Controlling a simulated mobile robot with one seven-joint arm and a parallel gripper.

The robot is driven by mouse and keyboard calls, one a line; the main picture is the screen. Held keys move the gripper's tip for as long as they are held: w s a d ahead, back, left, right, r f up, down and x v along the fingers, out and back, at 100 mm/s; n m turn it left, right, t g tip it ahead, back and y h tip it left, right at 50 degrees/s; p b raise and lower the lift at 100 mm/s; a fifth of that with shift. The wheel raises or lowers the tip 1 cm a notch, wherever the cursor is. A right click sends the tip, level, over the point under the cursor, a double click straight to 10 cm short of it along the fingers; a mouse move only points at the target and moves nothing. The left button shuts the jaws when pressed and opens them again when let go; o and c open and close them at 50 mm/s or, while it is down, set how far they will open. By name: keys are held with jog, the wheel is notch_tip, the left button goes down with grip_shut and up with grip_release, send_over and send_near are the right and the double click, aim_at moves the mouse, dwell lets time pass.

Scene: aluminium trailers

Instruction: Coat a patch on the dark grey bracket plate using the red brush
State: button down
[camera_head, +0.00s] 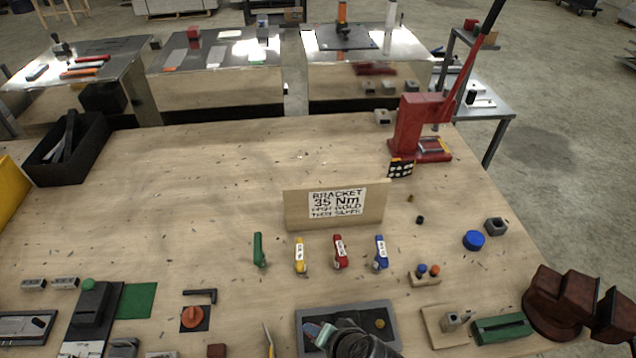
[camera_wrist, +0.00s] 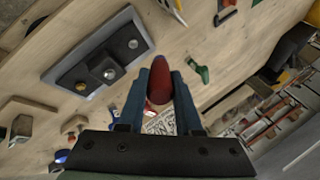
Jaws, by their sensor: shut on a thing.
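The dark grey bracket plate (camera_head: 348,312) lies on the workbench at the front middle, partly hidden by my arm. It also shows in the wrist view (camera_wrist: 120,42), with raised round fittings on it. My gripper (camera_head: 318,332) is above the plate's left part in the head view. In the wrist view its blue fingers (camera_wrist: 160,78) are shut on a red, rounded object (camera_wrist: 159,80), which I take for the red brush. Its bristle end is not clearly visible. I cannot tell whether it touches the plate.
A wooden sign (camera_head: 290,212) stands behind a row of green (camera_head: 259,250), yellow (camera_head: 300,257), red (camera_head: 340,252) and blue (camera_head: 381,252) items. A wooden block (camera_head: 425,280) and a green-topped fixture (camera_head: 502,328) are to the right. The bench's middle back is clear.

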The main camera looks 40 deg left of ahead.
jog(key=shift+a+f+b, duration=0.2)
jog(key=shift+f+b, duration=0.2)
notch_tip(320, 180, down, 4)
jog(key=b, duration=0.4)
jog(key=shift+f, duration=0.15)
jog(key=shift+d, duration=0.1)
